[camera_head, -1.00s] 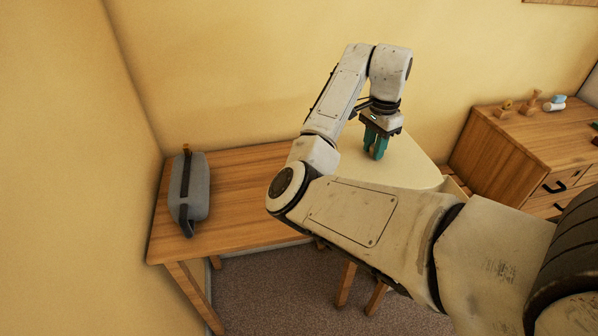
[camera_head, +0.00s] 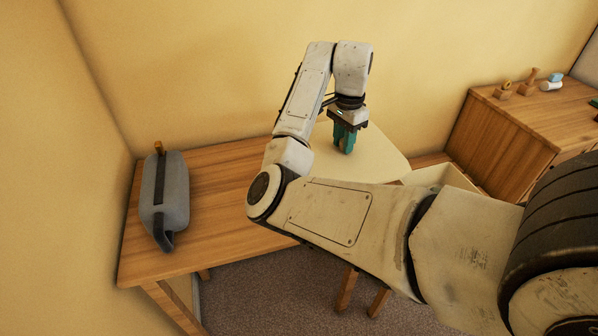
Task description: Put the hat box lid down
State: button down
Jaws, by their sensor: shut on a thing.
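The hat box lid (camera_head: 385,158) is a wide, flat, cream piece with rounded corners. It lies about level at the right end of the wooden table, with part of it hidden behind my arm. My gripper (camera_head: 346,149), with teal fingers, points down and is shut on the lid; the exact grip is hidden. I cannot tell whether the lid touches the table or hangs above it. A cream open box (camera_head: 440,175), apparently the hat box, shows just right of the lid, partly hidden by my arm.
The wooden table (camera_head: 215,215) has clear room between the grey bag (camera_head: 166,195) at its left end and my arm. A wooden dresser (camera_head: 510,130) with small items stands at the right. Yellow walls close the back and left.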

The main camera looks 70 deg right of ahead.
aim_at(320, 146)
jog(key=w+f, duration=0.1)
jog(key=w, duration=0.3)
jog(key=w+f, duration=0.1)
jog(key=w, duration=0.1)
jog(key=shift+w+a+f+b, duration=0.1)
jog(key=shift+a+f+b, duration=0.2)
jog(key=shift+a, duration=0.05)
jog(key=w+f, duration=0.1)
jog(key=f, duration=0.1)
jog(key=w+f, duration=0.4)
jog(key=shift+a, duration=0.25)
jog(key=shift+w+f, duration=0.15)
jog(key=shift+f, duration=0.7)
jog(key=shift+w+f, duration=0.1)
jog(key=shift+f, duration=0.75)
jog(key=shift+f, duration=0.1)
jog(key=c, duration=0.9)
grip_release()
jog(key=shift+o, duration=0.2)
notch_tip(320, 146, up, 12)
jog(key=shift+r, duration=0.15)
